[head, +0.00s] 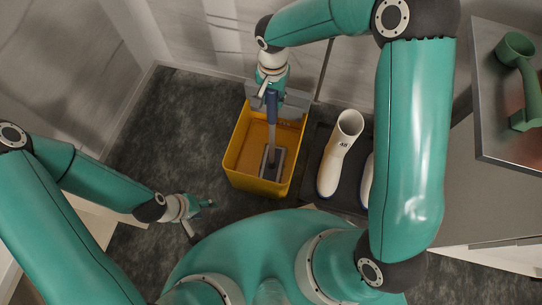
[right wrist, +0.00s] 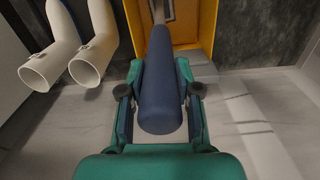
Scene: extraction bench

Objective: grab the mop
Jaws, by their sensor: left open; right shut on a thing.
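The mop (head: 272,140) stands in a yellow bucket (head: 232,150), with a blue grip at its upper end and a flat dark head down inside the bucket. My right gripper (head: 271,91) is shut on the mop's blue handle above the bucket. In the right wrist view the thick blue handle (right wrist: 160,90) lies between the two fingers, and its grey shaft runs toward the yellow bucket (right wrist: 197,50). My left gripper (head: 200,216) is open and empty, low over the dark floor to the left of the robot's front.
White boots (head: 340,150) stand on a dark mat right of the bucket; they also show in the right wrist view (right wrist: 92,55). A metal counter (head: 487,130) at the right holds a green object (head: 519,75). Walls close in behind. Dark floor (head: 160,120) left of the bucket is clear.

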